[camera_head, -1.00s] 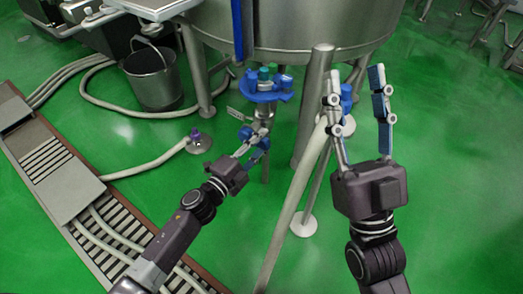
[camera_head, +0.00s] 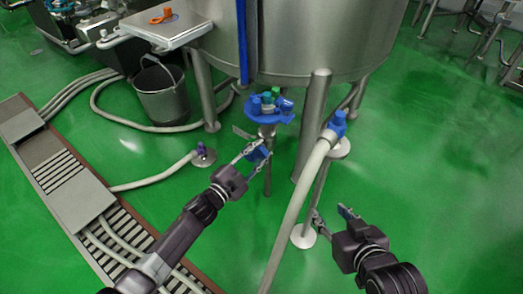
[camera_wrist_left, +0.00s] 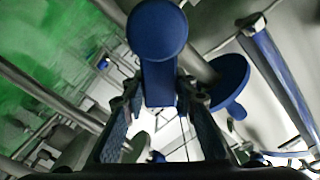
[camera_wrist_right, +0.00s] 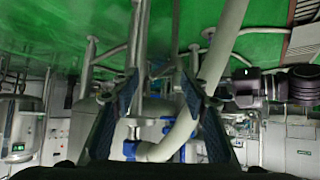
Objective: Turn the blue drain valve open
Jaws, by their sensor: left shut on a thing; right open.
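The blue valve handle (camera_wrist_left: 158,75), with a round knob end, stands between the fingers of my left gripper (camera_wrist_left: 158,105) in the left wrist view. In the head view my left gripper (camera_head: 257,151) is shut on this handle (camera_head: 259,154), just below the blue holder under the tank. The fingers hide part of the handle, and I cannot tell its exact angle. My right gripper (camera_head: 332,217) is open and empty, low and to the right of the pale hose. In the right wrist view its fingers (camera_wrist_right: 158,85) stand apart with nothing gripped.
A blue holder (camera_head: 284,119) with several coloured caps is above the left gripper. A pale hose (camera_head: 297,200) with a blue fitting (camera_head: 338,122) runs between my arms. The steel tank (camera_head: 310,40) and its leg (camera_head: 311,125) stand behind. Green floor is free at right.

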